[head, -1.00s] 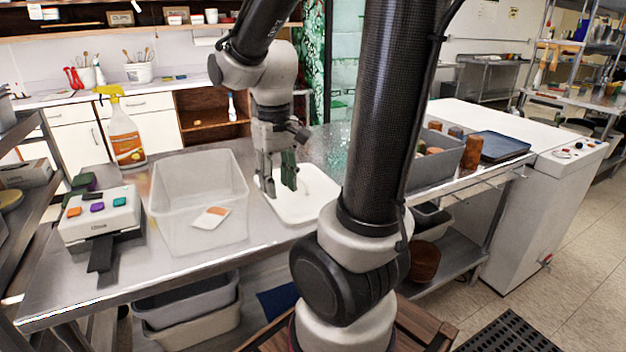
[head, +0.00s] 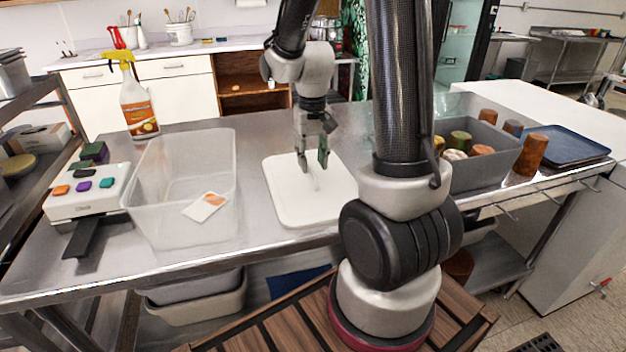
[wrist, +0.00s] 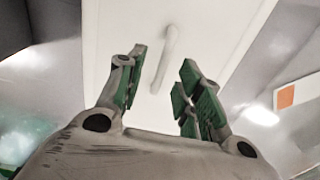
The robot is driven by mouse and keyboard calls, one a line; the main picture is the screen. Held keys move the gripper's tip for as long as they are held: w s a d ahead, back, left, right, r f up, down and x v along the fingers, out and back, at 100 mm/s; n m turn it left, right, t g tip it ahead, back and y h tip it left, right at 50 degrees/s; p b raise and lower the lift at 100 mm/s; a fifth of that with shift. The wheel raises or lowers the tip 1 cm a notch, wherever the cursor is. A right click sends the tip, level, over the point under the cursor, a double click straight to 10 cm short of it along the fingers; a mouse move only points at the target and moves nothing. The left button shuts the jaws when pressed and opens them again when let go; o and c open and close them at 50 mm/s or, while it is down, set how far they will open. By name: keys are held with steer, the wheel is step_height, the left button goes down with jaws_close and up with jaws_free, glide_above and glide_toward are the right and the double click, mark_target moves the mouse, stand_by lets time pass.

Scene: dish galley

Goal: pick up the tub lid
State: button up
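The tub lid (head: 306,207) is a flat white panel with rounded corners, lying on the steel table in the head view. A slim raised handle (wrist: 167,57) runs along its middle in the wrist view. My gripper (head: 313,162) is above the lid's far half, pointing down, with its green-padded fingers apart and nothing between them. In the wrist view my gripper (wrist: 160,95) shows both fingers spread, with the handle ahead of the gap and apart from the pads. The clear tub (head: 150,222) stands to the left of the lid with an orange-and-white card (head: 205,207) in it.
A label device (head: 88,195) and a spray bottle (head: 138,105) stand left of and behind the tub. A grey bin (head: 487,170) of cups, a brown tumbler (head: 531,155) and a blue tray (head: 565,146) are at the right. Bare steel (head: 255,225) shows between tub and lid.

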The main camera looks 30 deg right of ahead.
mark_target(311, 169)
step_height(311, 169, down, 4)
steer(key=shift+w+f, duration=0.1)
steer(key=shift+a, duration=0.1)
jaws_close()
